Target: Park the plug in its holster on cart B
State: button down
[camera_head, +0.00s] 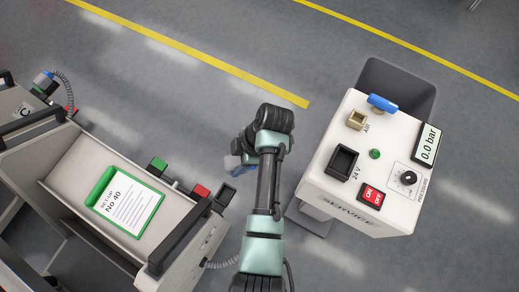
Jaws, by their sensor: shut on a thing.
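My gripper (246,158) is mostly hidden under my wrist, in the gap between the left cart and the service unit. A grey-and-blue piece (231,163), seemingly the plug, shows at its left side; the gripper is shut on it. The nearer left cart (82,162) shows no readable letter, so I cannot tell if it is cart B. At its right end is a dark open square socket (225,194), possibly the holster, which looks empty. The held piece is above this socket in the picture and apart from it. A grey corrugated hose (222,263) leaves the cart's lower right side.
Green (157,167) and red (201,192) blocks sit by the socket. The white service unit (330,185) and a grey bin (405,88) stand right. Floor above my arm is clear.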

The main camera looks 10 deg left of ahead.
jog(key=shift+s+a+f+n+g+h+b, duration=0.5)
jog(key=shift+s+a+f+n+b, duration=0.35)
jog(key=shift+f+n+b, duration=1.5)
jog(key=shift+s+a+f+n+g+h+b, duration=0.45)
jog(key=shift+s+a+f+n+b, duration=0.6)
jog(key=shift+f+b, duration=2.25)
jog(key=shift+s+a+f+n+g+h+b, duration=0.35)
jog(key=shift+s+a+f+n+h+b, duration=0.3)
jog(key=shift+f+n+b, duration=2.1)
jog(key=shift+w+f+m+b, duration=0.1)
jog(key=shift+f+m+b, duration=0.5)
jog(key=shift+f, duration=1.15)
jog(key=shift+c, duration=0.8)
grip_release()
jog(key=p+v, duration=0.4)
jog(key=v, duration=0.9)
jog(key=shift+p, duration=0.35)
